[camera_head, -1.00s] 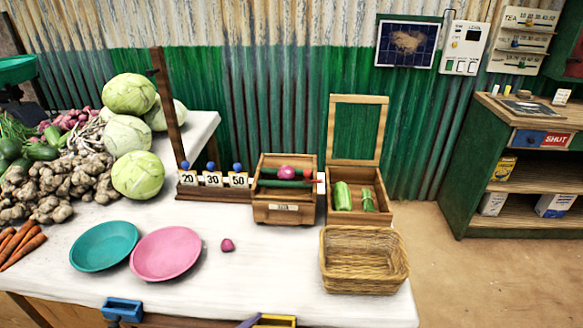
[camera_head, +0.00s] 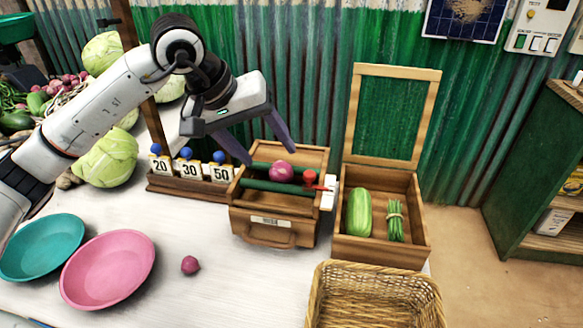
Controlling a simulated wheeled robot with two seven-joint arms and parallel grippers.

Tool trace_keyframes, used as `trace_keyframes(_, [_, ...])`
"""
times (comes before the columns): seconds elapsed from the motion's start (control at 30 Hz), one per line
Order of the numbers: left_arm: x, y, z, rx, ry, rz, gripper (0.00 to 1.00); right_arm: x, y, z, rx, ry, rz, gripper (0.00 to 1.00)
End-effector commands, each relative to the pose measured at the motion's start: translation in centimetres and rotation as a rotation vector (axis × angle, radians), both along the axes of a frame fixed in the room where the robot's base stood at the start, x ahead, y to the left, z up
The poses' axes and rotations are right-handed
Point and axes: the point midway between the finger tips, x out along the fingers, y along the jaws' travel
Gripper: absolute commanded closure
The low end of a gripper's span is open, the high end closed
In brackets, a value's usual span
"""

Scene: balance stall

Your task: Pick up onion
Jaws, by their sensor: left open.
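One round purple-red onion (camera_head: 281,171) rests on green bars on top of the wooden box (camera_head: 262,227) in the middle of the table. A smaller purple-red onion (camera_head: 190,264) lies on the white tabletop, right of the pink plate. My left gripper (camera_head: 269,156) is open and empty, pointing down over the back of the box. Its two purple fingers are spread, with the onion on the box in front of and slightly below them. I cannot tell the exact gap between fingers and onion. My right gripper is not in view.
An open wooden box (camera_head: 381,250) with a green squash (camera_head: 359,212) and bundled beans (camera_head: 395,222) stands right. A wicker basket (camera_head: 320,291) is in front. Number blocks (camera_head: 190,171) stand left of the middle box. Pink (camera_head: 108,269) and teal (camera_head: 42,247) plates lie left.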

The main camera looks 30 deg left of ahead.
Motion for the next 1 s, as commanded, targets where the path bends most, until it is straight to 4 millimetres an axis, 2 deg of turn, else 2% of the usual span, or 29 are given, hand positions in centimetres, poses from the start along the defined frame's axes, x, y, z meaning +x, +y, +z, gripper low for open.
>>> trace_keyframes(0.1, [0.6,1.1,-0.6,0.054,-0.014,0.0,0.38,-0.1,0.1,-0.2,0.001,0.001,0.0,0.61])
trace_keyframes(0.3, [2.0,0.7,-3.1,0.053,-0.012,0.0,0.38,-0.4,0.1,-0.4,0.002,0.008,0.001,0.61])
trace_keyframes(0.53, [2.9,0.5,-4.8,0.051,-0.012,0.0,0.38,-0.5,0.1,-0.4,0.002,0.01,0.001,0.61])
trace_keyframes(0.8, [4.7,0.3,-8.1,0.048,-0.013,0.001,0.38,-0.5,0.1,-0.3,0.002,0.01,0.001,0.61])
trace_keyframes(1.0, [5.0,0.3,-8.5,0.05,-0.016,0.0,0.38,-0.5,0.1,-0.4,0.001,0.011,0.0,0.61])
